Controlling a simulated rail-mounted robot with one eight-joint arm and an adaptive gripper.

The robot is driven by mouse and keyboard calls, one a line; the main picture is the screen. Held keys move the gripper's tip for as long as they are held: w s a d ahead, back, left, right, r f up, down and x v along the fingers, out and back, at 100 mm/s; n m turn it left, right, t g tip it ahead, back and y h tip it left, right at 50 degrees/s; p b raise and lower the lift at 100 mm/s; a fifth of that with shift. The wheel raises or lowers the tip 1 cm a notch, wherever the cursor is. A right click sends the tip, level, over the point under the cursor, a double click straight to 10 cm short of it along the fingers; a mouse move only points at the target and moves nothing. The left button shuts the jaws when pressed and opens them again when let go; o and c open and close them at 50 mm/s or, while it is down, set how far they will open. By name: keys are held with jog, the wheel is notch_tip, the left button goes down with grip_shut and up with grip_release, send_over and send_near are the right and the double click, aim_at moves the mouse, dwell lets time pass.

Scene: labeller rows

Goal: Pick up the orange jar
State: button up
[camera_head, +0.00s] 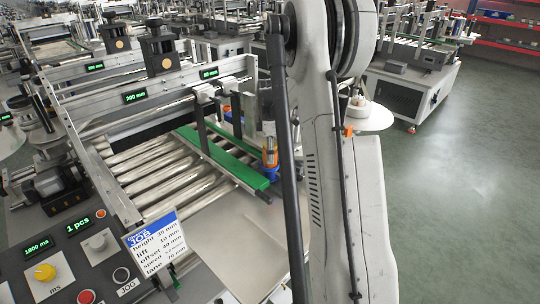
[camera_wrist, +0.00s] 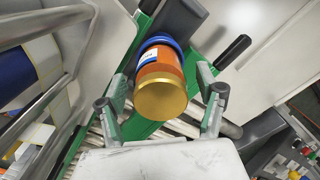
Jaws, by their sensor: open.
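The orange jar (camera_wrist: 162,68) has a gold end, a white label and a blue band. In the wrist view it lies between the two fingers of my gripper (camera_wrist: 163,112), which are apart with gaps on both sides. I cannot tell whether the jar is touched. In the head view the jar (camera_head: 270,152) stands by the right end of the green guide, close beside my arm. My arm hides part of that area, and the gripper fingers are hard to make out there.
Green guide rails (camera_head: 222,158) run over the metal rollers (camera_head: 150,180) left of the jar. A bare metal plate (camera_head: 225,235) lies in front. A control panel (camera_head: 65,250) with a job card (camera_head: 155,240) is at lower left. Open floor (camera_head: 480,150) lies at right.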

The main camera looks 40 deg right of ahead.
jog(key=shift+f, duration=0.3)
jog(key=shift+c, duration=0.5)
jog(key=c, duration=1.4)
jog(key=shift+r, duration=0.15)
